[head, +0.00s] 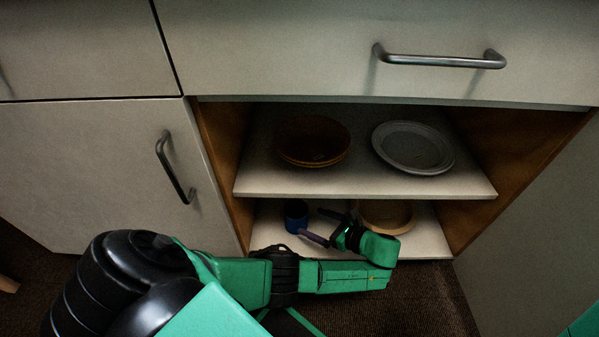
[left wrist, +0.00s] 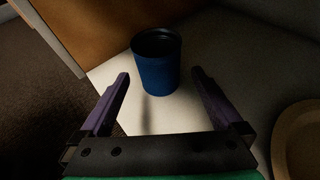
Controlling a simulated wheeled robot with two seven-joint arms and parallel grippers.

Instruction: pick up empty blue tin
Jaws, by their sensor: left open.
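The blue tin (head: 296,215) stands upright on the lower shelf of the open cabinet, near its left side. In the left wrist view the tin (left wrist: 156,68) shows a dark open top and a blue side; its inside is too dark to tell more. My left gripper (head: 316,225) reaches into the lower compartment from the right of the tin. In the left wrist view its two purple fingers (left wrist: 160,76) are spread apart, pointing at the tin, which stands ahead between their lines. The fingers do not appear to touch it. My right gripper is not in view.
A tan round dish (head: 388,214) is on the lower shelf to the right, partly behind my arm. The upper shelf (head: 365,187) holds a brown bowl (head: 312,141) and a grey plate (head: 412,147). The cabinet's left wall (left wrist: 108,24) is close to the tin.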

